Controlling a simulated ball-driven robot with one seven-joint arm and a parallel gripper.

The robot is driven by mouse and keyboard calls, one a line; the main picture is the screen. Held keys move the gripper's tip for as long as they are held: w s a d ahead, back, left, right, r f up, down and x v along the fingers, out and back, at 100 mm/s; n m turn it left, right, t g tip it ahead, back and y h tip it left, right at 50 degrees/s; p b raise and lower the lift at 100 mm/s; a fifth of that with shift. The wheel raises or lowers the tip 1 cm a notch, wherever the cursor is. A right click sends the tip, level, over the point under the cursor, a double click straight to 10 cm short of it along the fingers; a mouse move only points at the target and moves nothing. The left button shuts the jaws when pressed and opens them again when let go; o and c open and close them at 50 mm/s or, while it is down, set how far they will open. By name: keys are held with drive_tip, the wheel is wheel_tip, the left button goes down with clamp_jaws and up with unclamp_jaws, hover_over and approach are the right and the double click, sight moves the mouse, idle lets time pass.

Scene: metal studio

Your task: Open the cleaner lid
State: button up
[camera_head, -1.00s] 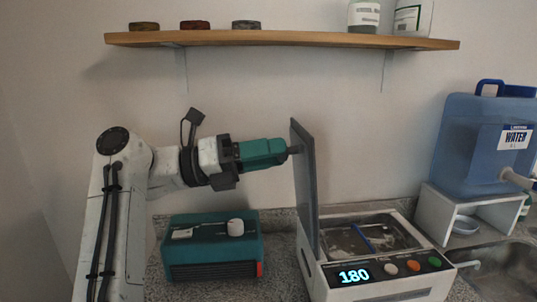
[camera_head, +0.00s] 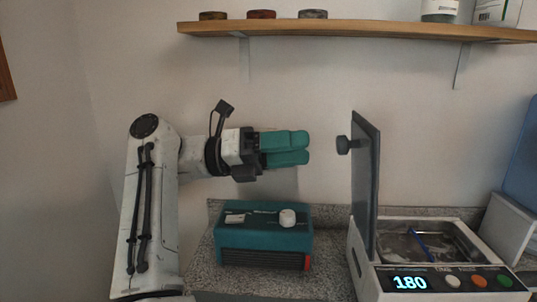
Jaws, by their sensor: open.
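The cleaner (camera_head: 440,283) is a white box with a display reading 180 and several round buttons, on the counter at the right. The open basin (camera_head: 425,243) shows a metal interior with a blue item inside. My gripper (camera_head: 307,149) has teal fingers, one above the other with a narrow gap. It is open and empty, left of the knob and apart from it.
A teal box with a white knob (camera_head: 265,240) stands on the counter below my gripper. A wooden shelf (camera_head: 360,29) with small round pieces and containers hangs above. A blue water container (camera_head: 523,165) shows at the right edge. The wall between is bare.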

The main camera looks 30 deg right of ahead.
drive_tip(key=shift+v, duration=2.4)
